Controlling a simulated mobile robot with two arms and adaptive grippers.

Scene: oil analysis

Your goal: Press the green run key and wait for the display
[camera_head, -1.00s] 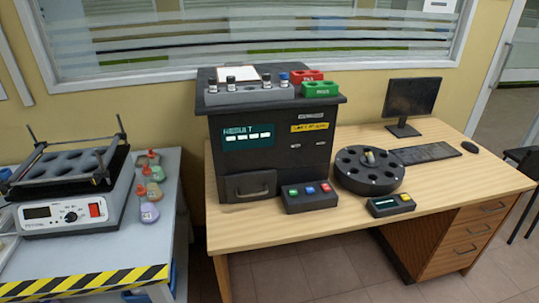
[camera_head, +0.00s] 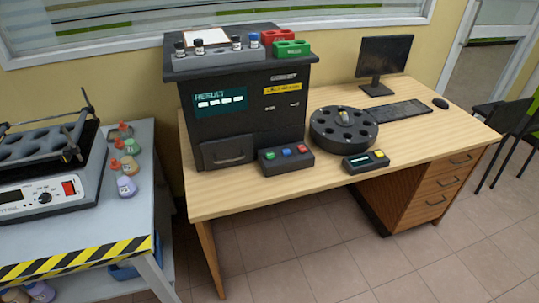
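A black analyzer (camera_head: 243,135) stands at the left of the wooden desk. Its display (camera_head: 220,101) reads "RESULT" above a row of white dashes. A small key box (camera_head: 286,160) sits in front of it with a green key (camera_head: 269,156), a blue key (camera_head: 286,152) and a red key (camera_head: 302,149). A second small box (camera_head: 366,161) with a display and a yellow key lies to its right. Neither of my grippers shows in this view.
A black carousel (camera_head: 343,129) stands right of the analyzer, with a monitor (camera_head: 385,62) and keyboard (camera_head: 397,111) beyond. Vials, a red rack (camera_head: 277,37) and a green rack (camera_head: 291,48) sit atop the analyzer. A shaker bench (camera_head: 139,207) is at left. Floor in front is clear.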

